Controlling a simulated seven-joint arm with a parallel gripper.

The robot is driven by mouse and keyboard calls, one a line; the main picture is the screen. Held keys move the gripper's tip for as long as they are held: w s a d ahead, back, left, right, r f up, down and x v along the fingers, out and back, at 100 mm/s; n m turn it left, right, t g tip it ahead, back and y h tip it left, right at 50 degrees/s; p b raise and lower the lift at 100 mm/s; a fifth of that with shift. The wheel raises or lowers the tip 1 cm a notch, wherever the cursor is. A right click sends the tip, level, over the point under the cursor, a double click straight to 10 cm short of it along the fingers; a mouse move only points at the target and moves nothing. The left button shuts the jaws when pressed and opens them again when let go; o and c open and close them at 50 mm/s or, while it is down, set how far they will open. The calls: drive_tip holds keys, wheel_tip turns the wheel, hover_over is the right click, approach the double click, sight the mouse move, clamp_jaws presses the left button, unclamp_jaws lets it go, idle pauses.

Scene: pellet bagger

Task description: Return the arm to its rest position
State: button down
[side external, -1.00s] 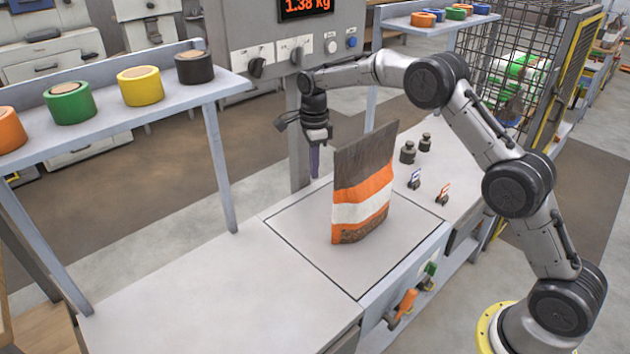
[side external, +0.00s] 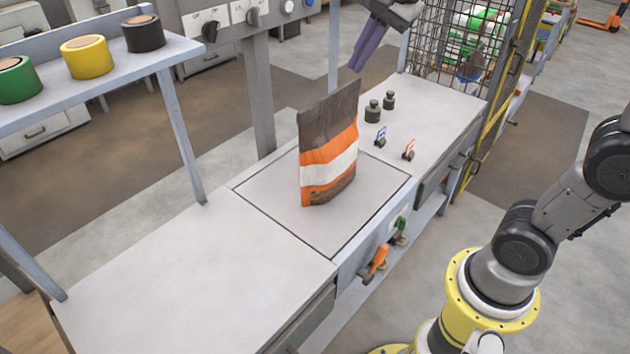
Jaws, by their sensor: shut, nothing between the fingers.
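My gripper (side external: 357,66) is at the top of the side external view, above and behind the bag. Its purple fingers are together with nothing between them, and they point down and slightly left. The rest of my wrist is cut off by the top edge. My lower arm links and yellow base stand at the right. A brown bag with orange and white bands (side external: 329,150) stands upright on the square scale plate (side external: 262,196). My gripper is apart from the bag.
Two dark weights (side external: 373,111) and two small tagged clips (side external: 408,150) stand on the bench right of the bag. Tape rolls (side external: 87,57) sit on a shelf at the left. A wire cage (side external: 455,40) is at the back right. The bench's front left is clear.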

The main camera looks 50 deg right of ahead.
drive_tip(key=s+f+n, duration=0.5)
drive_tip(key=s+n, duration=0.3)
drive_tip(key=s+f+n, duration=0.6)
drive_tip(key=s+n, duration=0.2)
drive_tip(key=s, duration=0.1)
drive_tip(key=shift+s+a+f+t, duration=0.15)
drive_tip(key=shift+a+t, duration=0.05)
drive_tip(key=shift+t, duration=0.1)
